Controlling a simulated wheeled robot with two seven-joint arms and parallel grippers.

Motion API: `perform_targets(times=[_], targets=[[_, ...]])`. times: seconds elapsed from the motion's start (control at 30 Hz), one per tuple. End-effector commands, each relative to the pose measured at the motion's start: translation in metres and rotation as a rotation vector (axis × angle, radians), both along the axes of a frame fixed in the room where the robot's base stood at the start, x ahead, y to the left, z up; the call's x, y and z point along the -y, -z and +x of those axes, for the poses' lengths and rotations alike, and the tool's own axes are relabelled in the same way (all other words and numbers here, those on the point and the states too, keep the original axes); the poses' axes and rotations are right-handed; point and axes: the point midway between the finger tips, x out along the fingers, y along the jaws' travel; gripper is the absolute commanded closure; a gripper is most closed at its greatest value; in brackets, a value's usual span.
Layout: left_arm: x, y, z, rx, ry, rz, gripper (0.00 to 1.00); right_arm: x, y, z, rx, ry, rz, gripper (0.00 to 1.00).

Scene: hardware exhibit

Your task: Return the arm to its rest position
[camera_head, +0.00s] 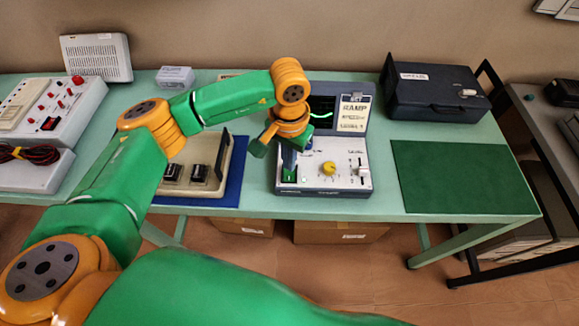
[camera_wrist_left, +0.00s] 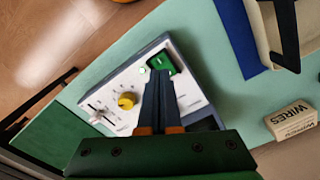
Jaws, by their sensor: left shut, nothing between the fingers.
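My left arm reaches in from the left in the head view, bent over the table. My left gripper (camera_head: 289,167) points down at the left part of a grey-white instrument panel (camera_head: 315,182). Its fingers are shut and empty. In the wrist view the left fingertips (camera_wrist_left: 160,76) are at the edge of a green switch (camera_wrist_left: 164,60); I cannot tell whether they touch it. The panel also has a yellow knob (camera_head: 328,168) and a slider (camera_head: 361,171). The instrument's raised screen (camera_head: 323,114) shows a green trace, beside a card reading RAMP (camera_head: 354,112). My right gripper is not in view.
A beige tray (camera_head: 229,163) with black parts on a blue mat lies left of the instrument. A dark case (camera_head: 435,90) and a bare green mat (camera_head: 445,177) lie right. The wrist view shows a WIRES box (camera_wrist_left: 291,121). A red-knobbed unit (camera_head: 62,108) stands far left.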

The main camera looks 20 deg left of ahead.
Motion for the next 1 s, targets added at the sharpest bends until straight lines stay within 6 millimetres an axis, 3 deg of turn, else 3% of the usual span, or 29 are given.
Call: perform_targets(times=[0.23, 0.67, 0.73, 0.77, 0.87, 0.93, 0.97, 1.0], targets=[[0.0, -0.026, 0.0, 0.001, 0.0, 0.0, 1.0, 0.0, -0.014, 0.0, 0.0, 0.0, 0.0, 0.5], [0.0, -0.026, 0.0, 0.0, 0.0, -0.001, 1.0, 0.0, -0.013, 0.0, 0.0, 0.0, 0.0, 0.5], [0.008, -0.023, -0.003, -0.007, -0.005, -0.033, 1.0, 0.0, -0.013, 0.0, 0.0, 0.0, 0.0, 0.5], [0.018, -0.021, -0.006, -0.016, -0.014, -0.072, 1.0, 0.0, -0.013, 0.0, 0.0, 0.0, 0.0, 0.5], [0.084, -0.018, -0.032, -0.104, -0.105, -0.353, 1.0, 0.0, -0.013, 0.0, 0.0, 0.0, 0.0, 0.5], [0.149, -0.039, -0.061, -0.258, -0.253, -0.656, 1.0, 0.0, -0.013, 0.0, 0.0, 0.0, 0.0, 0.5], [0.174, -0.056, -0.072, -0.348, -0.338, -0.793, 1.0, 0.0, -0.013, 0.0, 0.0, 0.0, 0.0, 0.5], [0.203, -0.086, -0.083, -0.498, -0.472, -0.979, 1.0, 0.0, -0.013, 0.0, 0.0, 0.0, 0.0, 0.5]])
